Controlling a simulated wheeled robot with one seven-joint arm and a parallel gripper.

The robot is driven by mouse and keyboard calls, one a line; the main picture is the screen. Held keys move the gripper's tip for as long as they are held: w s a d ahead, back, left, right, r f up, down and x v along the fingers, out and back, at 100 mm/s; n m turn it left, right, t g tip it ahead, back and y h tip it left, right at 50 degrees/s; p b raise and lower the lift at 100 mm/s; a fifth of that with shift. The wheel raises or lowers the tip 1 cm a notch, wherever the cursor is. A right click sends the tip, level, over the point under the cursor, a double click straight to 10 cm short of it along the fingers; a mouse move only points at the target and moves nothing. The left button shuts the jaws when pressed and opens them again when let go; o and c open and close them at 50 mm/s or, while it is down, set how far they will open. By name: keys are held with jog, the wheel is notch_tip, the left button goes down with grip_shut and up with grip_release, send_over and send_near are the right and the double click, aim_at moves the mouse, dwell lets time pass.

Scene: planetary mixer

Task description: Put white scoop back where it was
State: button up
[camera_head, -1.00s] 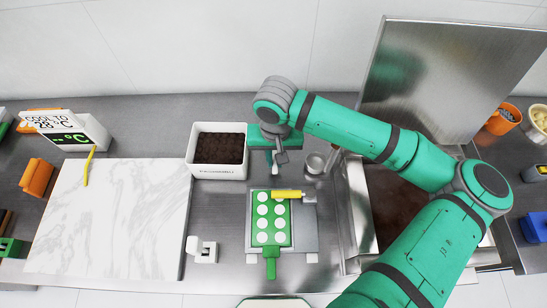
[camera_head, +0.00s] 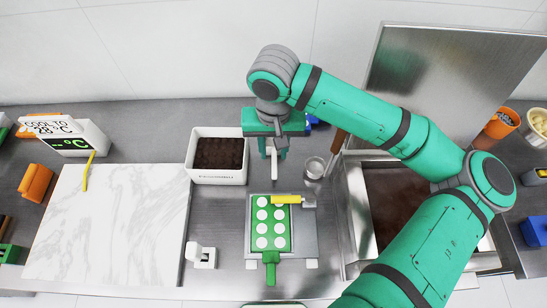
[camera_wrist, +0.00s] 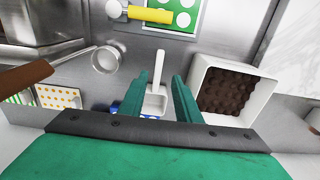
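The white scoop (camera_wrist: 155,101) lies on the steel counter, its handle pointing toward the green mould. It shows between my two fingers in the wrist view, with a gap on each side. In the head view only its pale handle (camera_head: 274,168) shows below my gripper; the rest is hidden. My gripper (camera_head: 273,152) is open and empty above the scoop, between the white bin and the metal cup. Its fingertips also show spread apart in the wrist view (camera_wrist: 158,82).
A white bin of dark pieces (camera_head: 219,172) stands left of my gripper. A metal cup (camera_head: 315,168) is at its right, next to a steel basin (camera_head: 356,225). The green mould with white discs (camera_head: 271,226) and a yellow-handled tool (camera_head: 287,199) lie in front. A marble slab (camera_head: 105,225) fills the left.

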jog(key=shift+r, duration=2.05)
